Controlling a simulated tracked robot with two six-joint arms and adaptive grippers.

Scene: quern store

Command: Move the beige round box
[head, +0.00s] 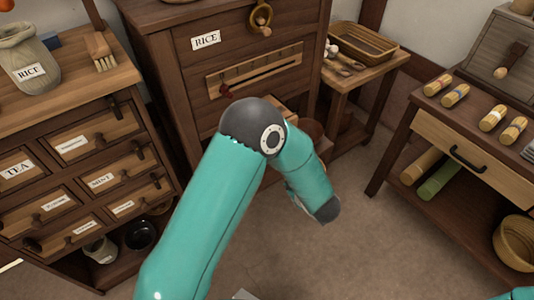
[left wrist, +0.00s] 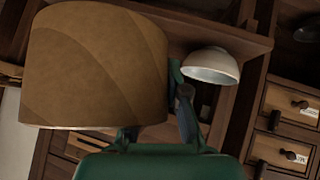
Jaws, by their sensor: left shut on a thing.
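The beige round box (left wrist: 95,65) fills the upper left of the left wrist view, its curved side towards the camera. My left gripper (left wrist: 160,118) is shut on it at its lower right side. One dark finger shows along the box's right edge; the other is largely hidden. In the head view my left arm reaches over the middle of the floor, and I cannot make out the box or the fingertips there. My right gripper is not in view.
A white bowl (left wrist: 211,65) is just right of the box in the left wrist view. In the head view, a labelled drawer cabinet (head: 75,165) stands left, a rice cabinet (head: 230,45) behind, and a bench with several rolls (head: 455,96) right. Floor (head: 340,255) is clear between.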

